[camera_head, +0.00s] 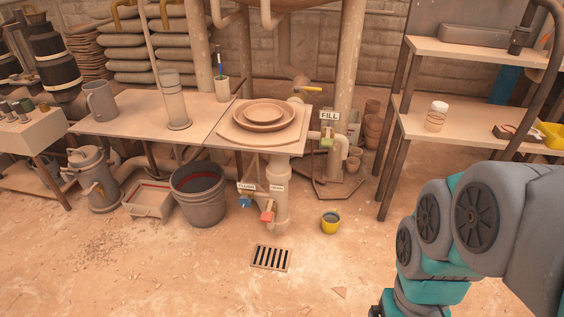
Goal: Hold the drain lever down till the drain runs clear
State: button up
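A red lever (267,211) sits low on the pale vertical pipe (281,212) under the table, near a small label (277,188) that is too small to read surely. A blue lever (246,200) is just left of it, under a label (247,187) that seems to read FLUSH. A floor drain grate (271,258) lies in front of the pipe; no flow can be made out. My arm (440,250) is at the lower right, well apart from the levers. My gripper is out of the picture.
A grey bucket (198,209) of dark reddish contents stands left of the levers, a small yellow pot (330,222) right. The table (122,117) overhangs them. A FILL label (329,116) marks a valve (327,138). Shelving (455,128) stands right. Floor around the grate is mostly clear.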

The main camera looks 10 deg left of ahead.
aim_at(266, 217)
jog(key=i+l, duration=0.25)
jog(key=i, duration=0.2)
jog(key=u, duration=1.6)
